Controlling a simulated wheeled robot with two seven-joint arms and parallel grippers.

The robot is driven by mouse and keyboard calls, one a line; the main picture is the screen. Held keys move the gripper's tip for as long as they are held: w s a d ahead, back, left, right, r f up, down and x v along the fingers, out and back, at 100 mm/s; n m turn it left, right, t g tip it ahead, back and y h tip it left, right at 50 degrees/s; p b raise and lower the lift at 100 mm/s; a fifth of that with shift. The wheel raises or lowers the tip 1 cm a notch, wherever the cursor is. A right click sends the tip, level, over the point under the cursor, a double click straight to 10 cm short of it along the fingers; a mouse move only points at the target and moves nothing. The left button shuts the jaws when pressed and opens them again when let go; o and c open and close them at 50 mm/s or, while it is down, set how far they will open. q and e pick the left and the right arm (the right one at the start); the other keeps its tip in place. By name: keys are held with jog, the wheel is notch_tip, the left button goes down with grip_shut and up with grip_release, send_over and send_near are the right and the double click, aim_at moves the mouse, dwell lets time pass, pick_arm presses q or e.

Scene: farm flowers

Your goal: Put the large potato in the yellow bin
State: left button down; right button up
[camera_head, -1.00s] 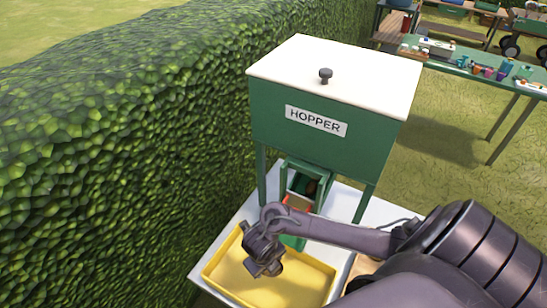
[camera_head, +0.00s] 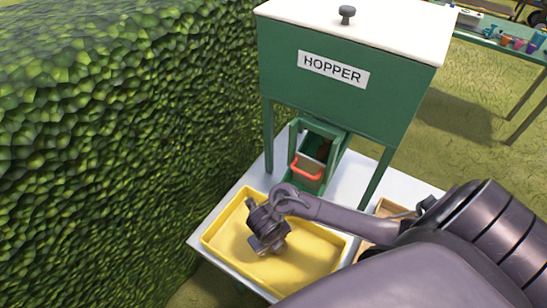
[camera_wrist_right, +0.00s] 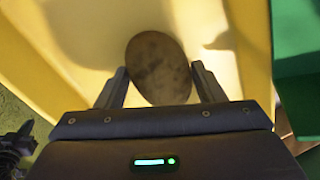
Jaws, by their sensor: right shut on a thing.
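The large potato (camera_wrist_right: 158,68) is brown, oval and mottled. In the right wrist view it sits between the two fingers of my right gripper (camera_wrist_right: 160,88), which is shut on it. In the head view the right gripper (camera_head: 266,244) is over the yellow bin (camera_head: 222,218), pointing down, and hides the potato. The yellow bin is a shallow rectangular tray on a white table; its yellow wall and floor (camera_wrist_right: 215,60) also fill most of the wrist view behind the potato. The gap between potato and bin floor is hard to judge. My left gripper is not in the head view.
A green hopper (camera_head: 335,100) stands on legs behind the bin, with a green chute and a red-handled drawer (camera_head: 306,168). A wooden box (camera_head: 388,208) sits right of the bin, partly behind my right arm. A hedge (camera_head: 120,150) borders the left.

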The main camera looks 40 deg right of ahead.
jog(key=shift+s+a, duration=0.1)
jog(key=o, duration=1.2)
jog(key=shift+s+a+r+p, duration=0.15)
jog(key=shift+a+r+p, duration=0.15)
jog(key=shift+r+p, duration=1.45)
jog(key=shift+s+a+r+p, duration=0.15)
jog(key=shift+a+r+p, duration=0.2)
jog(key=shift+r+p, duration=1.4)
jog(key=shift+s+a+r+p, duration=0.25)
jog(key=shift+r+p, duration=0.65)
jog(key=shift+r, duration=1.65)
jog(key=shift+a, duration=0.1)
